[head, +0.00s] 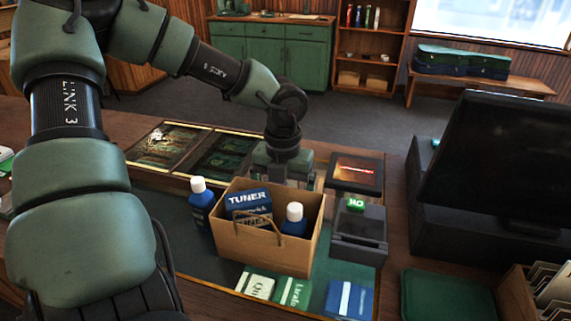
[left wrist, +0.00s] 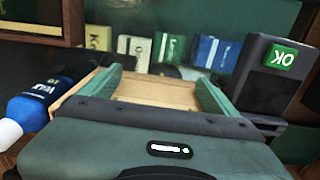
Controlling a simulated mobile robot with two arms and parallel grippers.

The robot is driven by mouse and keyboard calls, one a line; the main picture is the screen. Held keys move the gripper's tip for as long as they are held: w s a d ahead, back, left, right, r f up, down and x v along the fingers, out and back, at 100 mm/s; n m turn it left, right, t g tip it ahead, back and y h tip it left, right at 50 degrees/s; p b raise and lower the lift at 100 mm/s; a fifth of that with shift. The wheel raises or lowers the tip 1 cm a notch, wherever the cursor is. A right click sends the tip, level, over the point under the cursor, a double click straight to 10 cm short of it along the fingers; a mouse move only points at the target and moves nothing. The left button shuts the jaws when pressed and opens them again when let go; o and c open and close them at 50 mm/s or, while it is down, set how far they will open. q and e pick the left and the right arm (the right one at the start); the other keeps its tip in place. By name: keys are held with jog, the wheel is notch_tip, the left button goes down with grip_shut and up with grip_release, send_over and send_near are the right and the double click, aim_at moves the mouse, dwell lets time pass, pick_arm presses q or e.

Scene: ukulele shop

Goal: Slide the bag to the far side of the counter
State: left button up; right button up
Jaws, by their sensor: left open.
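The bag (head: 265,252) is an open brown paper bag with a handle, standing upright on the counter (head: 398,215). It holds a blue tuner box (head: 249,204) and a white-capped blue bottle (head: 294,222). My left gripper (head: 287,178) points down at the bag's far side, its fingertips hidden behind the bag in the head view. In the left wrist view, the left gripper's green fingers (left wrist: 158,84) are spread apart, with the bag's tan cardboard (left wrist: 150,92) between them. I cannot tell whether they touch it. My right gripper is not in view.
A blue bottle (head: 201,206) stands just left of the bag. A black card terminal (head: 358,238) stands close on its right. Several small packs (head: 292,291) lie on the near side. A large black monitor (head: 500,160) stands at right. Dark framed panels (head: 222,155) lie beyond the bag.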

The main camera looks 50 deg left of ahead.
aim_at(271, 219)
pick_arm(q)
jog(key=shift+s+d+b, duration=0.65)
jog(key=shift+s+d, duration=0.25)
jog(key=shift+s, duration=0.7)
jog(key=shift+s+d+b, duration=0.7)
jog(key=shift+s+d, duration=0.15)
jog(key=shift+s, duration=0.75)
jog(key=shift+s+d+b, duration=0.65)
jog(key=shift+s+d, duration=0.25)
jog(key=shift+s, duration=0.7)
jog(key=shift+w+a+r, duration=0.4)
jog(key=shift+w+r, duration=0.1)
jog(key=shift+w, duration=0.2)
jog(key=shift+w+a+r, duration=0.35)
jog(key=shift+w+r, duration=0.15)
jog(key=shift+w, duration=0.15)
notch_tip(271, 219, up, 12)
jog(key=p, duration=0.7)
